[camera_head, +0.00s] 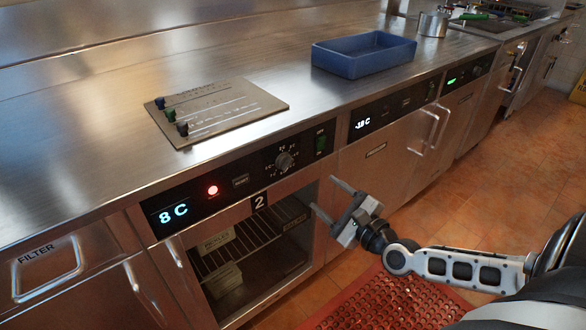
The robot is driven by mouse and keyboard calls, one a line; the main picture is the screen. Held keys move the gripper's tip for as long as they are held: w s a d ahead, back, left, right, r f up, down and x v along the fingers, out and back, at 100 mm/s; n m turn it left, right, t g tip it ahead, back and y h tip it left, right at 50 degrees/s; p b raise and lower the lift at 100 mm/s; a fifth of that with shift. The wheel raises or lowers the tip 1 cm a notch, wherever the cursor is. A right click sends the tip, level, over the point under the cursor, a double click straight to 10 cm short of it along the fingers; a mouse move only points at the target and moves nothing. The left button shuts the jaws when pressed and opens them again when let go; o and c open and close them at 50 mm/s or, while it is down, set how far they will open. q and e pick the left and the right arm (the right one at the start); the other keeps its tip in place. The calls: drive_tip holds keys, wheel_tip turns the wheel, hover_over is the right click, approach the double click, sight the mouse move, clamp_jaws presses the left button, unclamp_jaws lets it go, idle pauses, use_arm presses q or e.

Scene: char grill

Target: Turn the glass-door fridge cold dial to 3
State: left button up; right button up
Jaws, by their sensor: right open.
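The cold dial (284,161) is a small dark round knob with white markings around it, on the black control panel above the glass-door fridge. Its pointer setting is too small to read. The glass-door fridge (262,201) has a "2" label on its frame, and wire shelves and boxes show behind the glass. The panel display (173,213) reads 8 C, with a red light (212,190) beside it. My right gripper (325,197) is open and empty, in front of the fridge door's right side, below and to the right of the dial. My left gripper is not in view.
A steel counter runs above the units, holding a slider plate (240,101), a blue tray (350,70) and a metal pot (433,24). Another unit (369,170) with a vertical handle stands to the right. A red mat (385,300) lies on the tiled floor.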

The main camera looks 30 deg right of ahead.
sight(286, 163)
drive_tip(key=w, duration=0.8)
drive_tip(key=w+a, duration=0.1)
drive_tip(key=w, duration=0.4)
drive_tip(key=shift+b, duration=0.4)
drive_tip(key=shift+c, duration=0.4)
drive_tip(key=c, duration=0.9)
